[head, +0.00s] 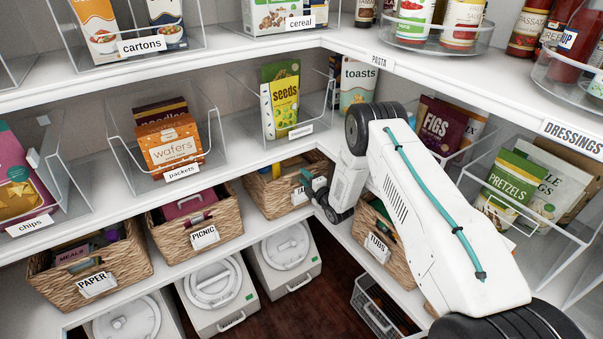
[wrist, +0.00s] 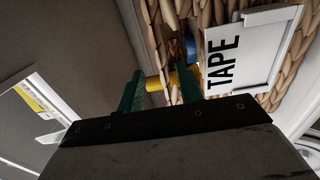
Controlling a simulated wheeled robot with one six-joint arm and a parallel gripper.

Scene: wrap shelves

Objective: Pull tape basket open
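The tape basket is a wicker basket (head: 262,199) on the lower shelf, near the inside corner. Its white label shows partly in the head view and reads TAPE in the wrist view (wrist: 238,55). My gripper (head: 313,187) is at the basket's front, beside the label, partly hidden by my wrist. In the wrist view, my gripper's two green fingers (wrist: 160,90) stand apart near the basket's rim and the opening by the label. A yellow item (wrist: 180,79) shows between them and a blue one (wrist: 190,48) behind the wicker. Whether the fingers touch the rim is unclear.
The picnic basket (head: 228,229) and paper basket (head: 128,279) stand to the left. The shelf above holds clear bins, including seeds (head: 253,131). White lidded bins (head: 290,285) stand below.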

